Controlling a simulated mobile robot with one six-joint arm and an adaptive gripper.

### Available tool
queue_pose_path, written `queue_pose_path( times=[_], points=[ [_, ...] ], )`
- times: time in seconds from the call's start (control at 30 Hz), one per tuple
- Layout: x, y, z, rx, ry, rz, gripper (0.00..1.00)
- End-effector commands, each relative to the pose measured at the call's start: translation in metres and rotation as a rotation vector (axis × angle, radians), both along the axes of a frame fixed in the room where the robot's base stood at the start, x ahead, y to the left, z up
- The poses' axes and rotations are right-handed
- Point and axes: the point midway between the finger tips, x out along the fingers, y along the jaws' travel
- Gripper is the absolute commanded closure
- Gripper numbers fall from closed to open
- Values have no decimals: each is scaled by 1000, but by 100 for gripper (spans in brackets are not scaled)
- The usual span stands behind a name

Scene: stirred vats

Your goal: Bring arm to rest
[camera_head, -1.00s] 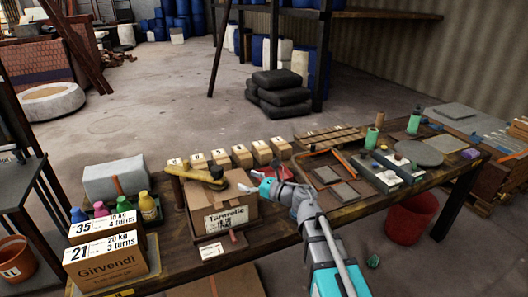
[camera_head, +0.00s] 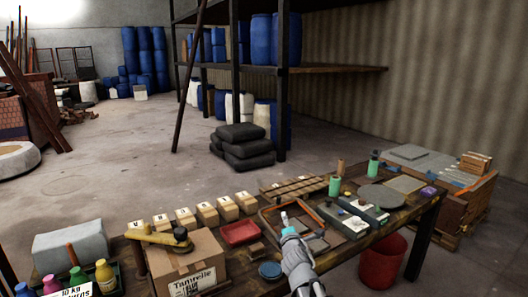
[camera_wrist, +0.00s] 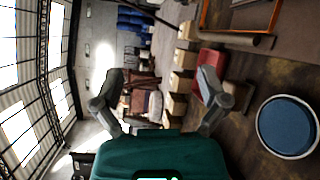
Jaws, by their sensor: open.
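My arm reaches up from the lower right of the head view, and my gripper (camera_head: 284,218) is over the workbench (camera_head: 350,262), near the orange-rimmed tray (camera_head: 268,222). In the wrist view my gripper (camera_wrist: 160,88) has its two grey fingers spread wide. Nothing is between them. The wrist picture is turned on its side, with the bench and its small boxes (camera_wrist: 184,58) to the right and the hall windows to the left.
A cardboard box (camera_head: 190,265) with a yellow-handled brush (camera_head: 160,237) on it, a red dish (camera_head: 240,232) and a blue round dish (camera_head: 270,270) lie left of my gripper. Bottles (camera_head: 104,274) stand far left. A red bucket (camera_head: 382,262) is on the floor.

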Motion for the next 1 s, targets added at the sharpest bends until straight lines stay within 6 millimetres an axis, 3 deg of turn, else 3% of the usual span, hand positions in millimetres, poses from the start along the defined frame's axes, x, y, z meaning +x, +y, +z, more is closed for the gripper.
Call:
queue_pose_path(
  times=[0.2,0.5,0.8,1.0],
  points=[
    [-16,-55,-39,312,200,-258,7],
    [-63,-102,-99,717,470,-619,7],
    [-133,-114,-150,1061,745,-998,7],
    [-175,-108,-167,1204,898,-1211,7]
  ],
)
